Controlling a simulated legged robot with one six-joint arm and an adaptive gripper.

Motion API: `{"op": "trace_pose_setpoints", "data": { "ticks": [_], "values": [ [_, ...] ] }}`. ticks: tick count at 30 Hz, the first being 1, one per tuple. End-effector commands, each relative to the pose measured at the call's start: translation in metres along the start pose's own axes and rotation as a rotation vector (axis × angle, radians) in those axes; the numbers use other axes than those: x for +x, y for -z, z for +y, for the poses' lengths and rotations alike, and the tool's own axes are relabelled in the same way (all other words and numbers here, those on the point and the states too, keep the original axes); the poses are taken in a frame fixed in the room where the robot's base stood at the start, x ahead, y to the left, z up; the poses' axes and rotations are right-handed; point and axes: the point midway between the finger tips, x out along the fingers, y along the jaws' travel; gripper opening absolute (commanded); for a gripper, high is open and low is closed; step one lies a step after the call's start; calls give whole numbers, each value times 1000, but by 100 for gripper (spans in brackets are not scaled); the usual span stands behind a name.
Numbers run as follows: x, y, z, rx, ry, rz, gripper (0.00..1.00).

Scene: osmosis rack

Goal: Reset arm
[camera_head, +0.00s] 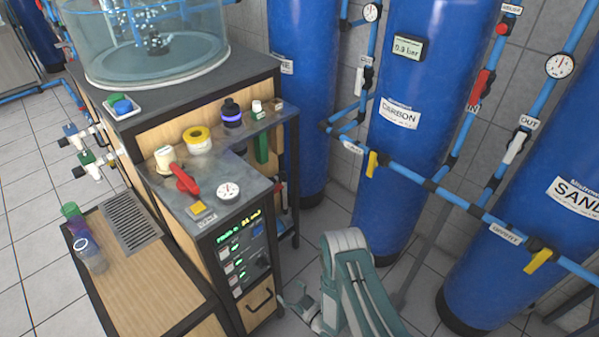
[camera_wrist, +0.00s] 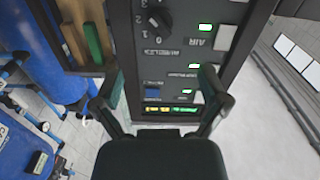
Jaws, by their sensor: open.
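My arm (camera_head: 352,277) rises from the bottom edge of the head view, folded, with its bend up. My gripper (camera_wrist: 163,95) is open and empty in the wrist view, its two fingers spread in front of the control panel (camera_wrist: 190,50). A gap seems to lie between fingertips and panel, but I cannot tell how wide. Part of the gripper shows low beside the cabinet in the head view. The same panel shows in the head view (camera_head: 240,250), with lit green displays, switches and a dark knob.
The cabinet top (camera_head: 240,175) carries a red-handled valve (camera_head: 183,178), a gauge (camera_head: 228,191) and a yellow-lidded jar (camera_head: 198,140). Blue tanks (camera_head: 405,120) with pipes and yellow-handled valves (camera_head: 538,260) stand behind and right. Cups (camera_head: 90,255) stand on the wooden bench at left. Tiled floor shows between.

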Motion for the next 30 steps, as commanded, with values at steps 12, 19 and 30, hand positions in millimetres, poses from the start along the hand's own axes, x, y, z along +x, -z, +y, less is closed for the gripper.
{"op": "trace_pose_setpoints", "data": {
  "ticks": [12, 19, 30],
  "values": [
    [50, 65, 74, -80, -63, -152, 94],
    [66, 130, 132, -116, -145, -295, 94],
    [45, 245, 201, -105, -309, -509, 94]
  ]
}}
